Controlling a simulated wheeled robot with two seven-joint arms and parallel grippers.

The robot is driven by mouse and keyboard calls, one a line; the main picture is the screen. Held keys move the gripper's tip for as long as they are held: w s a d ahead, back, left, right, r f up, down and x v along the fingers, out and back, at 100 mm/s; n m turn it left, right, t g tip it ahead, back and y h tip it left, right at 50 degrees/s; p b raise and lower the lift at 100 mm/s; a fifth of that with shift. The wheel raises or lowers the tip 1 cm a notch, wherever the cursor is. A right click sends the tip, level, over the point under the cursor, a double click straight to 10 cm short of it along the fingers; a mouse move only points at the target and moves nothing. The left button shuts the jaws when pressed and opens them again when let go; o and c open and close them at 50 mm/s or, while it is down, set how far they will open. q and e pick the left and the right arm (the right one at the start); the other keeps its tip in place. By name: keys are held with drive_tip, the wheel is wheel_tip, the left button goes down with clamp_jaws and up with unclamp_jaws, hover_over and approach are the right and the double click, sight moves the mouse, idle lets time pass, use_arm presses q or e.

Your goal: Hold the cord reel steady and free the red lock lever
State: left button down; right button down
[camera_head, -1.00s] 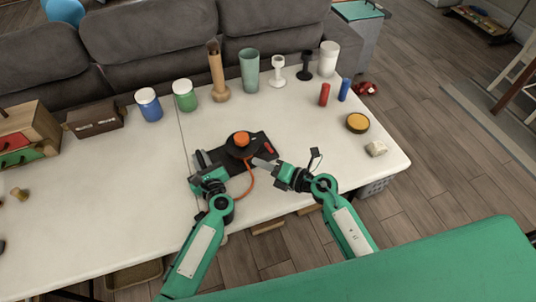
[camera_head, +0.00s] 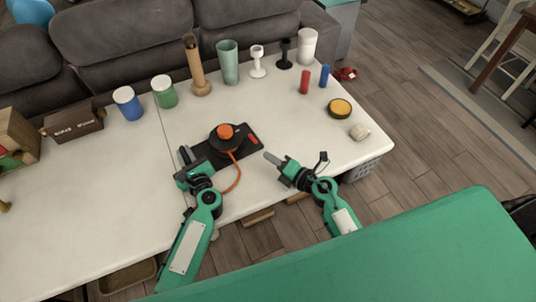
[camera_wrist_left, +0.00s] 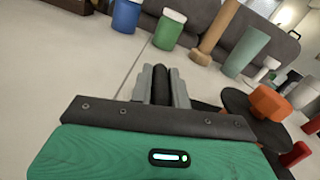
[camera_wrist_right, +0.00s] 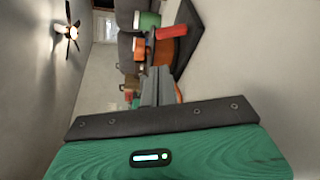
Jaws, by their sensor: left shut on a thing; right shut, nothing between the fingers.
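The cord reel (camera_head: 215,140) is a black disc with an orange knob (camera_head: 225,131) on a flat black base, with an orange cord (camera_head: 238,178) curving off its front. The red lock lever (camera_head: 253,140) is at the base's right end. It shows in the right wrist view (camera_wrist_right: 172,31), beyond the fingertips. My left gripper (camera_head: 184,155) is shut on a black bar (camera_wrist_left: 161,84) at the base's left end. My right gripper (camera_head: 268,156) is shut and empty, just right of the base and apart from the lever.
A blue jar (camera_head: 127,103), a green jar (camera_head: 164,92), a wooden vase (camera_head: 197,70) and a green cup (camera_head: 228,62) stand behind the reel. Small red (camera_head: 304,82) and blue (camera_head: 324,76) cylinders and a yellow-topped disc (camera_head: 340,108) lie right. The table between is clear.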

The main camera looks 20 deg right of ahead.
drive_tip(key=x, duration=0.8)
drive_tip(key=shift+w+d+r+m+y, duration=0.1)
drive_tip(key=shift+d+m+y, duration=0.1)
drive_tip(key=shift+m, duration=0.3)
drive_tip(key=shift+w+d+r+m+y, duration=0.1)
drive_tip(key=shift+d+r+m, duration=0.05)
drive_tip(key=shift+m, duration=0.35)
drive_tip(key=shift+d+r+m+t, duration=0.1)
drive_tip(key=shift+d+m+t, duration=0.1)
drive_tip(key=shift+m+t, duration=0.15)
drive_tip(key=m, duration=0.1)
drive_tip(key=d+m+t, duration=0.1)
drive_tip(key=m, duration=0.1)
drive_tip(key=shift+w+d+r+y, duration=0.15)
drive_tip(key=shift+d+y, duration=0.1)
drive_tip(key=shift+y, duration=0.05)
drive_tip(key=v, duration=1.2)
use_arm(q)
drive_tip(key=c, duration=1.3)
unclamp_jaws()
